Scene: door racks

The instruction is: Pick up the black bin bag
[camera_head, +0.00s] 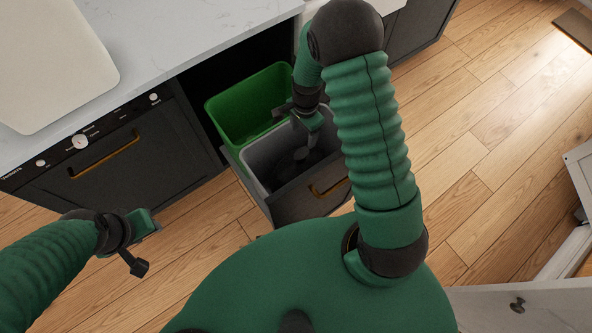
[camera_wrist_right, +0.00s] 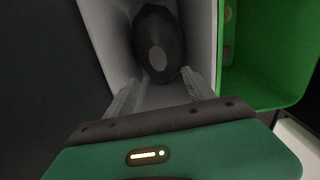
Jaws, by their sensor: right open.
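The black bin bag (camera_wrist_right: 158,35) lies inside the grey bin (camera_wrist_right: 98,22), as the right wrist view shows. It is a dark, rounded bundle with a paler patch on it. My right gripper (camera_wrist_right: 161,90) is open, its two fingers apart and pointing toward the bag, with nothing visible between the tips. In the head view my right gripper (camera_head: 304,138) reaches down into the grey bin (camera_head: 257,153); the bag is hard to make out there. My left gripper (camera_head: 143,243) hangs empty at the lower left, over the floor; its jaw opening is unclear.
A green bin (camera_head: 232,112) stands directly beside the grey one in the pulled-out drawer (camera_head: 310,196), which has a brass handle. A pale worktop (camera_head: 190,30) and a dark oven front (camera_head: 110,150) lie to the left. Wooden floor (camera_head: 480,130) is clear on the right.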

